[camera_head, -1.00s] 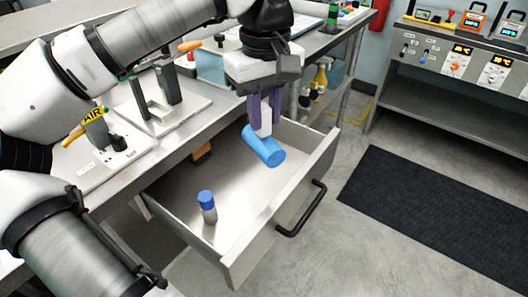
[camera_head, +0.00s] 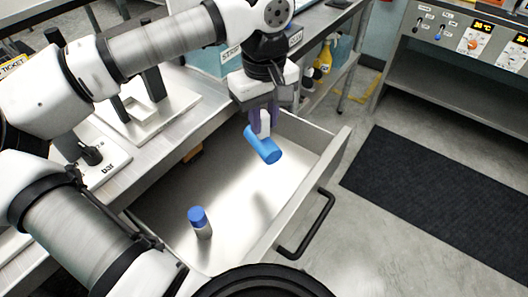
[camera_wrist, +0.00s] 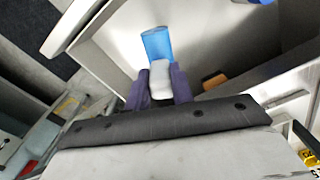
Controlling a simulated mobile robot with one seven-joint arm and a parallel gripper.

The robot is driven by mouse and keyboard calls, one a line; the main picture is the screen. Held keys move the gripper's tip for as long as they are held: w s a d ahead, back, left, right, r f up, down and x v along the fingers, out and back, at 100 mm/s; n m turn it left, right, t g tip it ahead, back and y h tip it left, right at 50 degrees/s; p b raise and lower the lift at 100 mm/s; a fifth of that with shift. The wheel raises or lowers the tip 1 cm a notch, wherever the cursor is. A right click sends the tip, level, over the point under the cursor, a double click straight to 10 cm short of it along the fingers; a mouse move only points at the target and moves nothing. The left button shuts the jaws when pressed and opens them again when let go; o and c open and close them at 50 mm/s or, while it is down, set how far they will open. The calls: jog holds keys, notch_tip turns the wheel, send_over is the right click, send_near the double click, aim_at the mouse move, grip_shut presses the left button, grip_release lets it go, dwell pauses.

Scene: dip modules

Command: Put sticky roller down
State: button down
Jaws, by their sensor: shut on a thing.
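The sticky roller has a blue cylinder (camera_head: 263,146) and a pale handle, and it also shows in the wrist view (camera_wrist: 157,44). My gripper (camera_head: 263,124) has purple fingers shut on the pale handle. The fingers show on both sides of the handle in the wrist view (camera_wrist: 159,84). The blue end points down and away from the fingers. The roller hangs over the back right part of the open drawer (camera_head: 272,239); the head view suggests it is above the drawer floor, with a soft shadow below.
A small blue-capped bottle (camera_head: 199,222) stands in the drawer's front left part. An orange item (camera_head: 193,153) lies at the drawer's back. The drawer has a black handle (camera_head: 308,226) on its front. The drawer floor's middle is clear. A workbench (camera_head: 185,118) adjoins the drawer.

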aim_at(264, 154)
notch_tip(264, 154, down, 10)
jog(key=shift+f, duration=0.2)
dwell(0.3)
jog(key=shift+f, duration=0.2)
jog(key=c, duration=1.2)
grip_release()
notch_tip(264, 154, up, 12)
jog(key=shift+r, duration=0.25)
